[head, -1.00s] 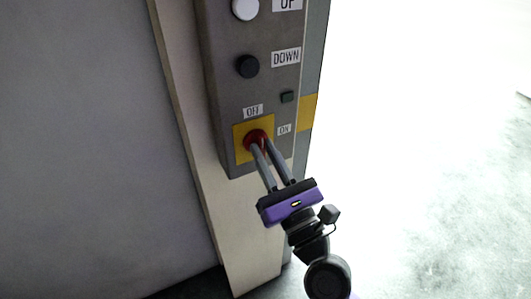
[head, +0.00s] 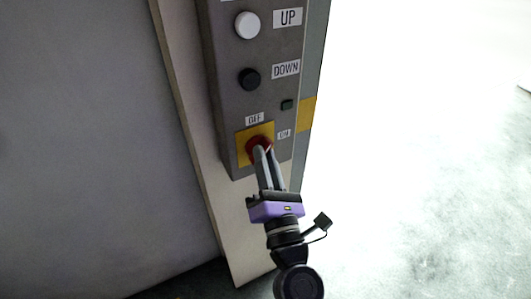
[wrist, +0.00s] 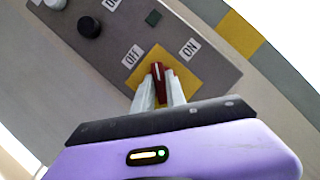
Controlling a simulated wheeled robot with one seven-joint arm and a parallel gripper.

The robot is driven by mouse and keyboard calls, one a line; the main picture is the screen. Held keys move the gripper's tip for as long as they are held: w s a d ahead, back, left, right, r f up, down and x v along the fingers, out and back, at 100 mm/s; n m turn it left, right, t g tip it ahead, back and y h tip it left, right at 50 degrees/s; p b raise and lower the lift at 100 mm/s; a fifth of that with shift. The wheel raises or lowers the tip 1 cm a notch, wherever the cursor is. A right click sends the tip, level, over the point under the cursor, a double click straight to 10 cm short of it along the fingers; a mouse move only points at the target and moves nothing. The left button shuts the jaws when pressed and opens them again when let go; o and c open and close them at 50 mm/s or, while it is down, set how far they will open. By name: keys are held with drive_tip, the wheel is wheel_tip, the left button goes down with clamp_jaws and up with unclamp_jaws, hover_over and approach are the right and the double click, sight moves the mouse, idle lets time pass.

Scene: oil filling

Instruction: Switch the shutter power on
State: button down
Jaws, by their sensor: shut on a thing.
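The red rotary switch (head: 258,146) sits on a yellow plate (head: 242,154) low on the grey control box, with an OFF label (head: 255,118) above it and an ON label (head: 284,134) to its upper right. My gripper (head: 263,154) reaches up from below and is shut on the switch's handle. In the wrist view the red switch (wrist: 158,78) shows between the two fingertips. Its white mark points up, between the OFF label (wrist: 132,57) and the ON label (wrist: 190,48). The fingers partly hide the switch.
Above the switch are a small dark green square (head: 287,105), a black DOWN button (head: 249,79) and a white UP button (head: 247,25). The grey box (head: 225,110) is on a pale post beside a grey wall. Bright open floor lies right.

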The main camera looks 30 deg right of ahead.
drive_tip(key=m+g+p, duration=0.1)
drive_tip(key=m, duration=0.3)
drive_tip(key=m+g+h+p, duration=0.1)
drive_tip(key=m+g, duration=0.1)
drive_tip(key=m, duration=0.1)
drive_tip(key=m+g+p, duration=0.1)
drive_tip(key=m, duration=0.3)
drive_tip(key=shift+r+m+h, duration=0.15)
drive_tip(key=shift+m+h, duration=0.15)
drive_tip(key=shift+h, duration=0.1)
drive_tip(key=shift+g+p, duration=0.3)
drive_tip(key=c, duration=1.4)
unclamp_jaws()
drive_tip(key=shift+o, duration=0.2)
drive_tip(key=b+v, duration=0.2)
drive_tip(key=v, duration=0.6)
drive_tip(key=shift+w, duration=0.1)
